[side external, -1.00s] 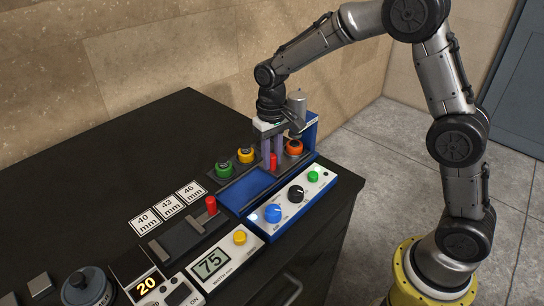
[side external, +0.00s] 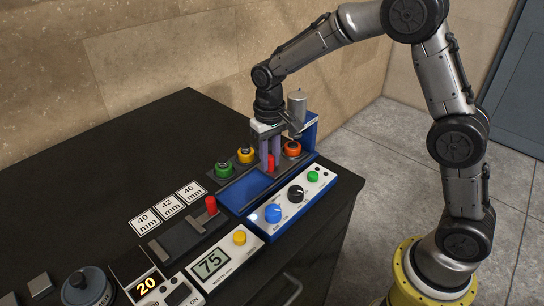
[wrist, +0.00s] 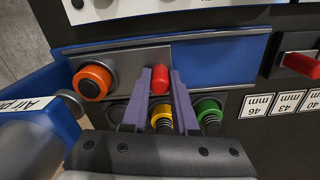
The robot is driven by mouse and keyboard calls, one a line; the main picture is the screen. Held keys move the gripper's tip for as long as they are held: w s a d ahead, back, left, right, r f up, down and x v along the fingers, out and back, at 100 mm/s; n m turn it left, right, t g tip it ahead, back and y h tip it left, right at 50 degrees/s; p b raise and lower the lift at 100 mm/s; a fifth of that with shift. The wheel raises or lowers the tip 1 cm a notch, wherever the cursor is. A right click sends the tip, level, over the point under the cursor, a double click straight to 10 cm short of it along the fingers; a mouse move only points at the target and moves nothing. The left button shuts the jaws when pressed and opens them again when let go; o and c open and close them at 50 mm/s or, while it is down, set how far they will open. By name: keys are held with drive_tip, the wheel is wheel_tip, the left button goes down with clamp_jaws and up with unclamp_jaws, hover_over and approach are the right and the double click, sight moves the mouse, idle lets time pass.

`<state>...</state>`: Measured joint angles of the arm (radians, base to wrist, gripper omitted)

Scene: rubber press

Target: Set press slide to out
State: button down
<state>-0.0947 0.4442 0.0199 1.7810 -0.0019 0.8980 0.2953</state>
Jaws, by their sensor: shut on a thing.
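The press slide is a grey plate (wrist: 126,62) with an orange-ringed part on it (wrist: 92,82) and a red upright handle (wrist: 160,82). The handle also shows in the side view (side external: 270,164). My gripper (wrist: 163,76) has its two purple fingers on either side of the red handle and is shut on it. The plate sits at the press end of the blue track (wrist: 222,58), under the press frame (side external: 310,134). The bare track (side external: 246,188) extends to the left in the side view. My wrist and fingers partly hide the plate there.
Green (side external: 224,168) and yellow (side external: 245,155) ringed parts stand behind the track. A white panel (side external: 292,208) with knobs lies in front. A second red-handled slide (side external: 211,205) and mm cards (side external: 168,208) lie to the left.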

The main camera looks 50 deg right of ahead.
drive_tip(key=a, duration=1.2)
drive_tip(key=shift+r, duration=0.1)
drive_tip(key=c, duration=0.7)
unclamp_jaws()
drive_tip(key=shift+d, duration=0.1)
drive_tip(key=shift+r, duration=0.1)
wheel_tip(320, 180, up, 14)
drive_tip(key=shift+f, duration=0.2)
